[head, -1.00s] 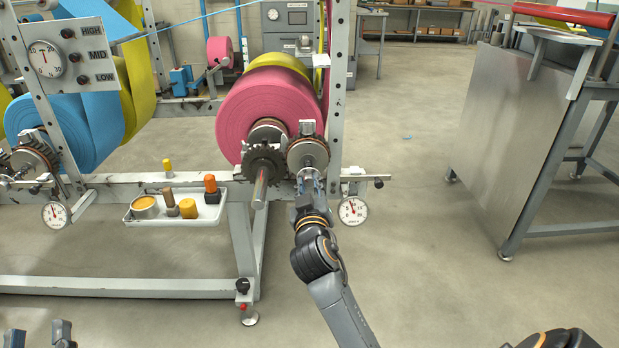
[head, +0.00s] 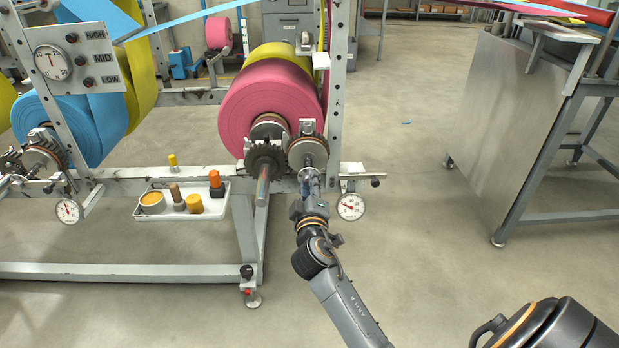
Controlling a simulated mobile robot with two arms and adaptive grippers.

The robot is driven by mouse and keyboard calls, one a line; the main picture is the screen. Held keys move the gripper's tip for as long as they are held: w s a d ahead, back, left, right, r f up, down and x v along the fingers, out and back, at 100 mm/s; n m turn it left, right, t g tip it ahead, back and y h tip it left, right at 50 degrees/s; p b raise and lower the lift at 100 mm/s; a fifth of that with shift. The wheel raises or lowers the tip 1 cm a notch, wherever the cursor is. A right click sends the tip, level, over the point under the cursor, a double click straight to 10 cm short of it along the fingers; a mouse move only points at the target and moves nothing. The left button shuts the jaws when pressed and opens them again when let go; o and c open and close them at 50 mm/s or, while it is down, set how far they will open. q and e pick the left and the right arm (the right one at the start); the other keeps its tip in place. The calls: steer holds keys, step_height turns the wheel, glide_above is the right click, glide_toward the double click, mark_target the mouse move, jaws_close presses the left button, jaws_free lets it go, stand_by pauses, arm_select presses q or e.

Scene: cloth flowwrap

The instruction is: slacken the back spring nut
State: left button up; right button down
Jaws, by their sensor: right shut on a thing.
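The pink roll (head: 272,100) sits on a shaft at the machine's right upright. In front of it are a dark toothed wheel (head: 265,160) and a round brake disc (head: 308,152). My right gripper (head: 310,180) reaches up to the front of this disc and is shut on the small spring nut there, which its fingers mostly hide. A small dial (head: 350,206) hangs just right of the gripper. A second brake (head: 42,158) with its own dial (head: 68,211) is at the left by the blue roll (head: 62,125). My left gripper is out of view.
A white tray (head: 182,214) holding an orange-filled tin, small cylinders and an orange-capped bottle hangs on the frame rail left of the gripper. A gauge panel (head: 75,62) is upper left. A metal-sided bench (head: 515,130) stands right. Floor (head: 420,235) between is clear.

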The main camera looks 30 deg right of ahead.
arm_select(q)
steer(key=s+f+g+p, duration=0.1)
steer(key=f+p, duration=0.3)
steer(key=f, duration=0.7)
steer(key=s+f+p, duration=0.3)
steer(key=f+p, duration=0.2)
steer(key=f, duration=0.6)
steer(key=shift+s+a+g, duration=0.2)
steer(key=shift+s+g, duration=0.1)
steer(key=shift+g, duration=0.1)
arm_select(e)
steer(key=shift+n, duration=7.2)
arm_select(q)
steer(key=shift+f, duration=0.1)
arm_select(e)
steer(key=c, duration=1.1)
jaws_free()
